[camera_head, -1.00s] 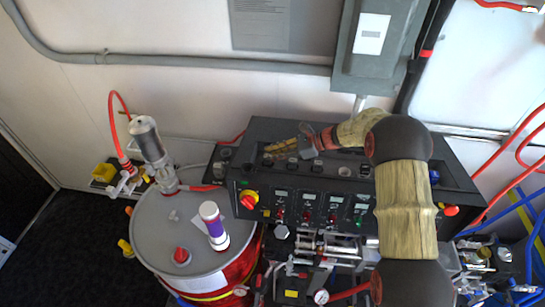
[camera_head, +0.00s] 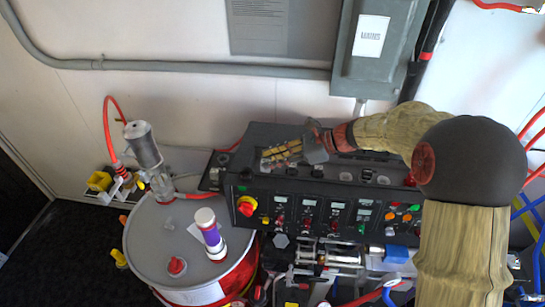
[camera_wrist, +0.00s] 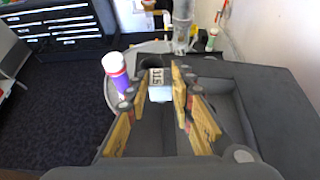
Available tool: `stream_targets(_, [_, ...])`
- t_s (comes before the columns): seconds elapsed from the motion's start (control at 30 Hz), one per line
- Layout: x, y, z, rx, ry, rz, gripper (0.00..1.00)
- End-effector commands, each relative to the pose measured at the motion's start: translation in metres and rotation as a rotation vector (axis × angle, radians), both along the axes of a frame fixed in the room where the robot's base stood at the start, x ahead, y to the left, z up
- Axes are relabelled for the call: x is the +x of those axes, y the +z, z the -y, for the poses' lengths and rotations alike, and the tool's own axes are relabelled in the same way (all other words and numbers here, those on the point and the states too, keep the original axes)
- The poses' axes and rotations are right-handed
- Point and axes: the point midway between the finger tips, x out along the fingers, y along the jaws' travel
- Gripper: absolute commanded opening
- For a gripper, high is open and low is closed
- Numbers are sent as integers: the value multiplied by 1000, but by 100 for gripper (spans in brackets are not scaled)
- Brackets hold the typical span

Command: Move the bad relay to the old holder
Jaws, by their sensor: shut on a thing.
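My gripper (camera_head: 284,151) reaches in from the right over the black control console and points left. In the wrist view my gripper (camera_wrist: 157,83) has its yellow-padded fingers closed on a small pale block, the relay (camera_wrist: 160,92), with a dark-marked label on its top. The relay sits between the fingertips, apparently above the console's recessed top tray (camera_wrist: 215,92). In the head view the fingers hide the relay. Several small relay-like parts, one of them here (camera_head: 317,170), stand in the tray. I cannot tell which spot is the old holder.
The console front (camera_head: 320,210) carries knobs, meters and buttons. Left of it stands a grey-lidded drum (camera_head: 165,255) with a purple-and-white bottle (camera_head: 209,233) and a metal pump (camera_head: 145,148). A grey electrical box (camera_head: 385,45) hangs on the wall behind.

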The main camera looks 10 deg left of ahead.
Motion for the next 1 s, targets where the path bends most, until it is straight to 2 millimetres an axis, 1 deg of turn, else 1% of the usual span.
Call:
stream_targets(0.03, [-7,3,1,0,0,1,0])
stream_targets(0.2, [-23,11,5,1,0,1,0])
stream_targets(0.4, [-33,17,7,0,-1,0,0])
stream_targets(0.57, [-35,30,7,0,-1,0,0])
stream_targets(0.83, [-35,60,7,0,0,2,0])
stream_targets(0.9, [-35,66,7,0,0,1,0])
stream_targets(1.0, [-35,68,7,0,-1,0,0])
